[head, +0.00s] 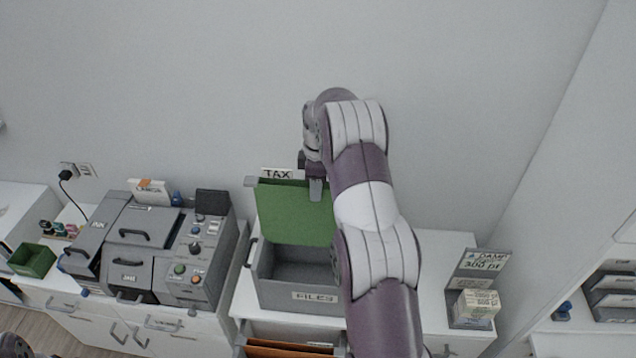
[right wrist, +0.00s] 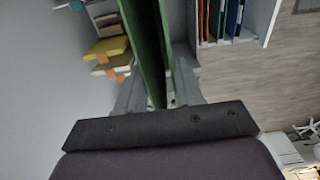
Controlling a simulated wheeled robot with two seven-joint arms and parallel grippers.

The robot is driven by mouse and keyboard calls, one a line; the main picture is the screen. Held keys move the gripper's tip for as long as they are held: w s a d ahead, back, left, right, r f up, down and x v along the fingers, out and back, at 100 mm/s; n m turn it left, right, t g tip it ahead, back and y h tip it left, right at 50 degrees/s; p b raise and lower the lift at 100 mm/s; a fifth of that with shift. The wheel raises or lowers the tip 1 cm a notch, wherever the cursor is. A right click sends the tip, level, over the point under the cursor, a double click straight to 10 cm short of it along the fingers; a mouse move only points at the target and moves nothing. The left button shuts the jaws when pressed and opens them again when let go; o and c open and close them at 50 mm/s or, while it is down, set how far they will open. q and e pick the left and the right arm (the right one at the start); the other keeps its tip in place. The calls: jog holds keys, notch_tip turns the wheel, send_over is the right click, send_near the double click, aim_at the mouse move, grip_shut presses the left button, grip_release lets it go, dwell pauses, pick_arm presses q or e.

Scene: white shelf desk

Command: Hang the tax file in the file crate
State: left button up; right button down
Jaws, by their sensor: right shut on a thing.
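The green tax file (head: 287,214) hangs upright with a white TAX tab (head: 277,174) on its top edge. A grey bar end sticks out at its top left. My right gripper (head: 315,186) is shut on the file's top edge, right of the tab. In the right wrist view the green file (right wrist: 148,50) runs between the two grey fingers (right wrist: 158,95). The grey file crate (head: 315,296), labelled FILES, stands on the white desk. The file's lower edge shows at the crate's back part; whether the bar touches the rails cannot be told. My arm hides the crate's right side.
An open drawer with orange files (head: 285,348) lies below the crate. A grey machine (head: 130,245) stands close on the left. A DAMP card stand (head: 480,285) is at the right. The wall (head: 230,90) is close behind. Some desk right of my arm is clear.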

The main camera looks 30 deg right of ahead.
jog(key=b, duration=0.3)
send_over(319, 243)
notch_tip(319, 243, down, 5)
jog(key=f+b, duration=0.2)
jog(key=f, duration=0.2)
jog(key=w+f+b, duration=0.1)
jog(key=f+b, duration=0.2)
jog(key=f, duration=0.2)
jog(key=f+b, duration=0.3)
jog(key=f, duration=0.1)
jog(key=shift+w+d+f, duration=0.15)
jog(key=shift+d, duration=0.15)
pick_arm(q)
notch_tip(319, 243, down, 13)
jog(key=b, duration=0.1)
jog(key=shift+s+r, duration=0.15)
jog(key=shift+s, duration=0.25)
pick_arm(e)
jog(key=shift+f, duration=0.7)
pick_arm(q)
jog(key=shift+d, duration=0.1)
pick_arm(e)
jog(key=shift+f, duration=0.1)
pick_arm(q)
jog(key=shift+f+b, duration=0.65)
jog(key=shift+b, duration=0.1)
pick_arm(e)
jog(key=shift+f, duration=0.85)
